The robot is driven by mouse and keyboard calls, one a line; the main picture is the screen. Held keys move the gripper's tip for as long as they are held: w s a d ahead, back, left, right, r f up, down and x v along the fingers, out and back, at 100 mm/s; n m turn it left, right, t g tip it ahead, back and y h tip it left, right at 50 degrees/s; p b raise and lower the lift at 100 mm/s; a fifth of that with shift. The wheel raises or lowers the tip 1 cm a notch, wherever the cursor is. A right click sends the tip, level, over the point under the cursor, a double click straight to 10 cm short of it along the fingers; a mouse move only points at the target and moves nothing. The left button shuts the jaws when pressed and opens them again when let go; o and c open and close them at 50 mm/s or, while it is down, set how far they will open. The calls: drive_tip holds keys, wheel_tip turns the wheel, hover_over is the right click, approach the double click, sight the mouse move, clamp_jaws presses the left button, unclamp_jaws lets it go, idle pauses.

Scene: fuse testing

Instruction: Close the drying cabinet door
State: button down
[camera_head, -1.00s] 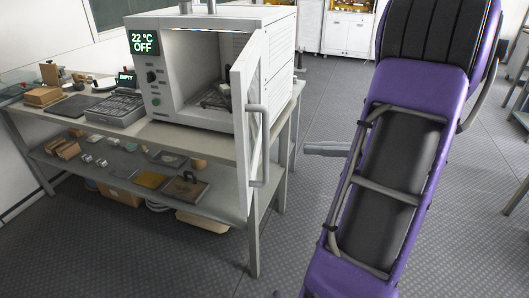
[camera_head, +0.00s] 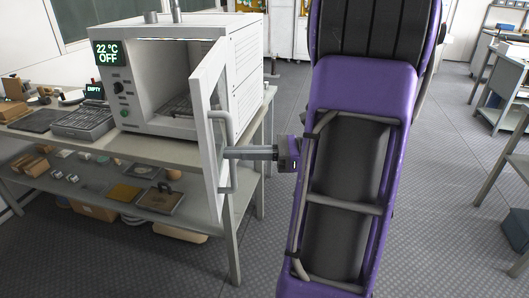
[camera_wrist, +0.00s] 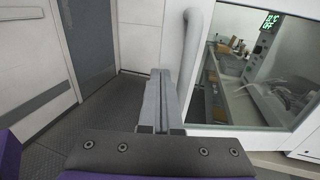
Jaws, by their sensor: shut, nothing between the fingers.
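The drying cabinet (camera_head: 185,85) is a white box on the workbench with a display reading 22 °C OFF. Its door (camera_head: 208,120) stands open, swung out toward the front at the cabinet's right side. The door has a grey bar handle (camera_head: 215,120). My gripper (camera_head: 228,153) is shut and empty, its fingers pointing left at the handle in the head view. In the wrist view my gripper (camera_wrist: 160,80) shows with its fingers together, just left of the handle (camera_wrist: 192,50) and the door's glass pane (camera_wrist: 250,75). I cannot tell whether it touches the door.
The workbench (camera_head: 160,150) holds a grey tray (camera_head: 85,122) and small items left of the cabinet. Its lower shelf (camera_head: 190,195) carries several small parts. The floor (camera_head: 440,180) right of my arm is clear, with other tables (camera_head: 500,115) farther right.

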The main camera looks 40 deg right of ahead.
drive_tip(key=shift+x, duration=1.35)
drive_tip(key=shift+a, duration=0.1)
